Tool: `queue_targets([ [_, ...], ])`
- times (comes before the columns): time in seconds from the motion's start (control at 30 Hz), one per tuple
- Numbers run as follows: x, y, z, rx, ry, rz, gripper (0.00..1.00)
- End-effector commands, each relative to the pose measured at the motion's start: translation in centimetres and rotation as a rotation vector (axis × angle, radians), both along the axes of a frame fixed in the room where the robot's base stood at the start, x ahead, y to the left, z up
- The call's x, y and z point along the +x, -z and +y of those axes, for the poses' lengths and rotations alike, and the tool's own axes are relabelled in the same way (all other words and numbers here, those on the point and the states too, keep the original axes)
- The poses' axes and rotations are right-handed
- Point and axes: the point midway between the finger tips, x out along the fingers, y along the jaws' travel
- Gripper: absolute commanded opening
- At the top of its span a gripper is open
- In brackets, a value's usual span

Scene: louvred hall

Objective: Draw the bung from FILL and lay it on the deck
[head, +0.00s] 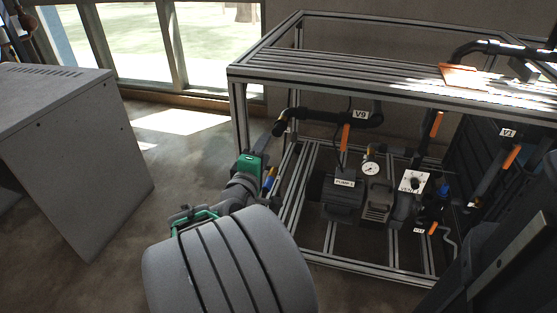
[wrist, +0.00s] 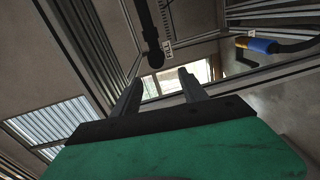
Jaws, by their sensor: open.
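The frame has a slatted top deck (head: 345,66).
A blue and yellow fitting (wrist: 258,45) is right of the fingers in the wrist view. Inside the frame are a pump (head: 343,195), a gauge (head: 370,169) and orange-handled valves. A brown plate (head: 459,77) lies on the top's right. A grey cabinet (head: 75,150) stands left.

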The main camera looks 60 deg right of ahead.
Motion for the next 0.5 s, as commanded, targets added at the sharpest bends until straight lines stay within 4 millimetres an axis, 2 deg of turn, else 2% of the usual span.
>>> queue_targets([
  [0.03, -0.6, 0.9, -0.4, -0.033, 0.009, 0.028, 0.51],
  [0.27, -0.8, -0.1, -2.0, -0.06, 0.016, 0.057, 0.51],
  [0.5, -0.3, -0.1, -5.7, -0.059, 0.016, 0.054, 0.51],
])
